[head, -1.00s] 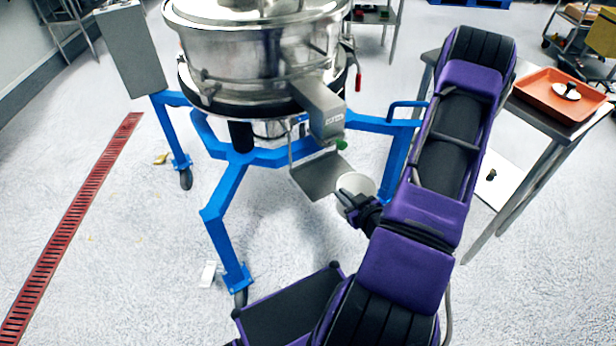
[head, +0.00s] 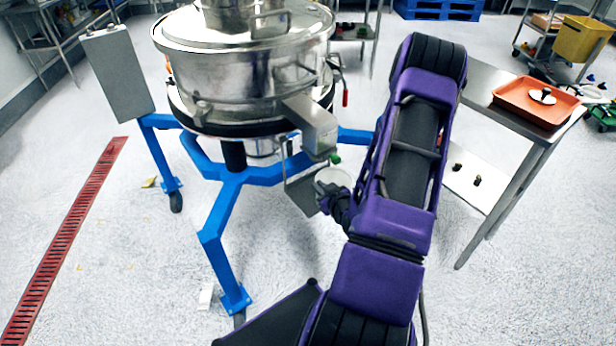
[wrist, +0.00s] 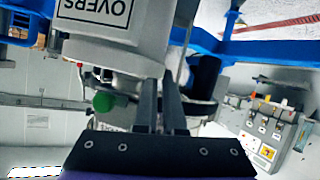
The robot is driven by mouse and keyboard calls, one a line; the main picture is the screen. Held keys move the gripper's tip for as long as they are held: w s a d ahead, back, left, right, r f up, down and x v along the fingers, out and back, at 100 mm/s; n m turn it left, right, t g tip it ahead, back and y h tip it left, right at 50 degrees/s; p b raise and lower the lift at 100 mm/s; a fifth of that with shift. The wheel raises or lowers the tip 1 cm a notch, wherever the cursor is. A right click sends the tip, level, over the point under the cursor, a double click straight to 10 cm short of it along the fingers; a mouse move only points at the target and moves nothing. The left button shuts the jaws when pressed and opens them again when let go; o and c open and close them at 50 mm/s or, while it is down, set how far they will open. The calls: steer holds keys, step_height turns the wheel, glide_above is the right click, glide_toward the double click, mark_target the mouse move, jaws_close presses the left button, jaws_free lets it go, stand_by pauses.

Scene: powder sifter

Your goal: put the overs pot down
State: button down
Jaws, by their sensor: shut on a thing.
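The overs pot is a pale, round pot (head: 336,178) below the sifter's outlet spout (head: 318,132) in the head view. In the wrist view the pot (wrist: 112,52) fills the upper left, with its OVERS label upside down. My gripper (head: 330,192) is shut on the pot; its two dark fingers (wrist: 162,88) reach to it in the wrist view. The pot overlaps the right part of the flat grey bracket plate (head: 303,194) under the spout. I cannot tell whether its base touches the plate. My arm and gripper hide part of the pot.
The steel sifter (head: 245,75) stands on a blue wheeled frame (head: 222,215) close around the pot. A green knob (head: 335,159) sits just above the pot. A steel table with an orange tray (head: 535,103) is at right.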

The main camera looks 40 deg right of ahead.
steer(key=x, duration=0.9)
steer(key=shift+w, duration=0.4)
steer(key=shift+b, duration=0.3)
steer(key=c, duration=1)
jaws_free()
steer(key=shift+r, duration=0.1)
steer(key=p+v, duration=0.1)
steer(key=v, duration=1.1)
